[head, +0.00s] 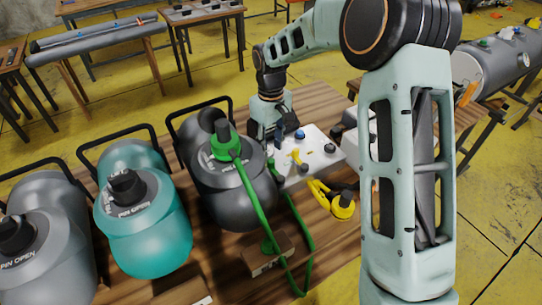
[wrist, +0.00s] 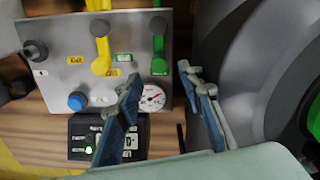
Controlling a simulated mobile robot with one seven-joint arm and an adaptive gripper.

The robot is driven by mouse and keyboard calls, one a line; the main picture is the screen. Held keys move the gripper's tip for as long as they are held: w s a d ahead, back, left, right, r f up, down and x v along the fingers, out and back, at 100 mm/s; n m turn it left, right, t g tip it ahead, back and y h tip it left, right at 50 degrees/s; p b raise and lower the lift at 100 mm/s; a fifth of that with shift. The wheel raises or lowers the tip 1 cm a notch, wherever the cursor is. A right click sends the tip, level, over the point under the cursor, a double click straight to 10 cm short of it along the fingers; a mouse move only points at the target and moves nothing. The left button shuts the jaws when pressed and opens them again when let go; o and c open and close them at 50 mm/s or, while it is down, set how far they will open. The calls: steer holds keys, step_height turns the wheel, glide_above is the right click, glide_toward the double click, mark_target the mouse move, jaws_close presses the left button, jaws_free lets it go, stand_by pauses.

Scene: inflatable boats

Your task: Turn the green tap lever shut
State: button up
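The green tap lever (wrist: 158,48) is on a grey metal panel (wrist: 128,50), at its upper right in the wrist view. It runs straight up and down, with a dark knob at its top end and a green label by its lower end. My gripper (wrist: 161,76) is open, its two blue-grey fingers apart and empty. The fingertips show just below the lever, on either side of its line; I cannot tell the height between them.
A yellow lever (wrist: 101,50), a blue knob (wrist: 77,101) and a gauge (wrist: 152,97) share the panel. A black box (wrist: 108,138) with a lit green button lies below. A dark tank (head: 232,190) with a green hose (head: 254,196) stands close beside my gripper.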

mark_target(271, 160)
step_height(271, 160, up, 7)
steer(key=shift+f, duration=0.15)
stand_by(0.4)
